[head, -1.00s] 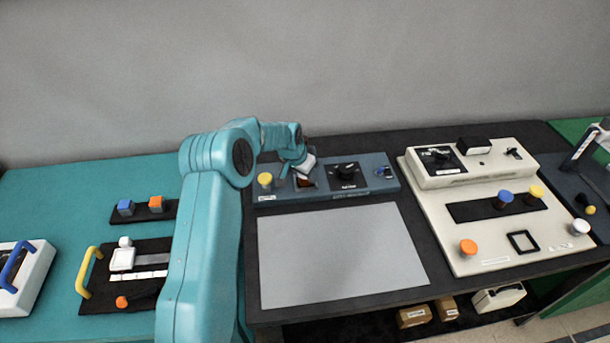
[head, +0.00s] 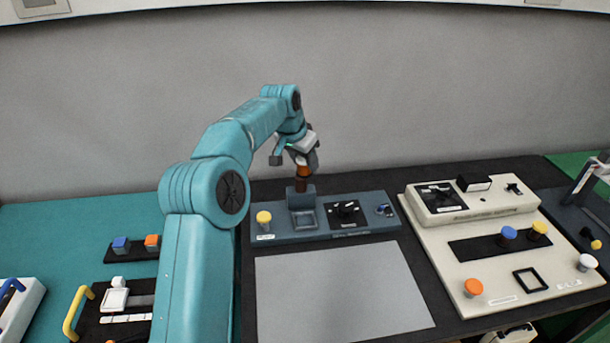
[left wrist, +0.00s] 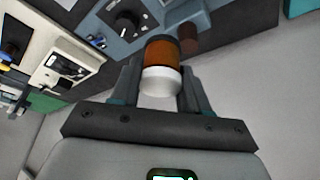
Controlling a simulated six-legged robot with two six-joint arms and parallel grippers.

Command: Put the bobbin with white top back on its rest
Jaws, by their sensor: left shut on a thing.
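My left gripper (head: 298,152) is shut on a bobbin (head: 303,171) with an orange-brown body, held above the back of the blue-grey panel (head: 285,238). In the left wrist view the bobbin (left wrist: 162,58) sits between the fingers, its white top towards the camera. A dark brown piece (head: 301,186) shows just under the bobbin at a grey block on the panel; I cannot tell whether they touch. A square recess (head: 305,220) in the panel looks empty.
The panel also bears a yellow-topped piece (head: 264,219) and a black dial (head: 346,211). A bare grey mat (head: 342,290) lies in front. Blue-, yellow- and orange-topped pieces stand on the cream board. A yellow handle (head: 75,312) rises at left.

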